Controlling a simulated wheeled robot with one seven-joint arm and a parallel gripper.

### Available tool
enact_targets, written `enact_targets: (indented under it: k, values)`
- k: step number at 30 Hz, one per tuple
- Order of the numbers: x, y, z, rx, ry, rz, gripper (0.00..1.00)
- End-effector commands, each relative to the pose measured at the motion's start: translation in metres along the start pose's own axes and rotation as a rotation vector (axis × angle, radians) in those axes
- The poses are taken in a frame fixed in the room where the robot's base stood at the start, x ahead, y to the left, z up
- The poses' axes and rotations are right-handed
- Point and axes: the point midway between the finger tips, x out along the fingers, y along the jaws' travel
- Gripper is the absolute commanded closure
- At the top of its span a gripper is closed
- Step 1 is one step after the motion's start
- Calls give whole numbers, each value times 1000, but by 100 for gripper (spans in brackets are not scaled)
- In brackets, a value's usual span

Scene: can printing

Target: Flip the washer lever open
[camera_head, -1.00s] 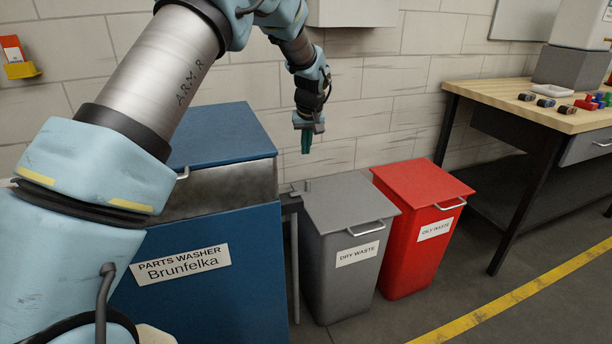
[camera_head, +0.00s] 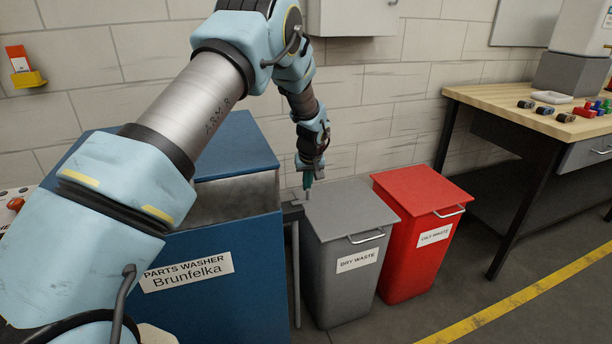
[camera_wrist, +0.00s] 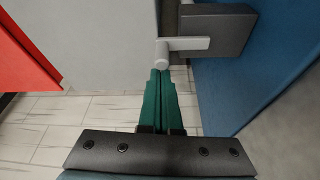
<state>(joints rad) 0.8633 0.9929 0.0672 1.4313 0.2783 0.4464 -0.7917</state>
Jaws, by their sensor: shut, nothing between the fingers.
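The blue parts washer (camera_head: 216,290) stands at the left in the head view, with its name label on the front. Its lever (camera_wrist: 185,44) is a light grey L-shaped handle on a dark grey block (camera_wrist: 222,28) at the washer's side, seen in the wrist view. My gripper (camera_head: 308,186) points down beside the washer's right side, near the dry waste bin. In the wrist view, the green fingers of my gripper (camera_wrist: 164,80) are together and empty, their tips close to the rounded end of the lever. I cannot tell whether they touch it.
The grey dry waste bin (camera_head: 350,215) stands just right of the washer. The red oily waste bin (camera_head: 420,195) is right of that. A wooden workbench (camera_head: 490,92) with small parts is at the far right. The floor in front of the bins is clear.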

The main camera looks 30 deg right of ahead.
Motion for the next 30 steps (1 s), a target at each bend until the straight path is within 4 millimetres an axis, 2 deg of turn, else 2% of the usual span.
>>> enact_targets:
  k: [16,30]
  values:
    - [-2,0,5,6,1,3,100]
    - [-3,2,9,87,1,31,100]
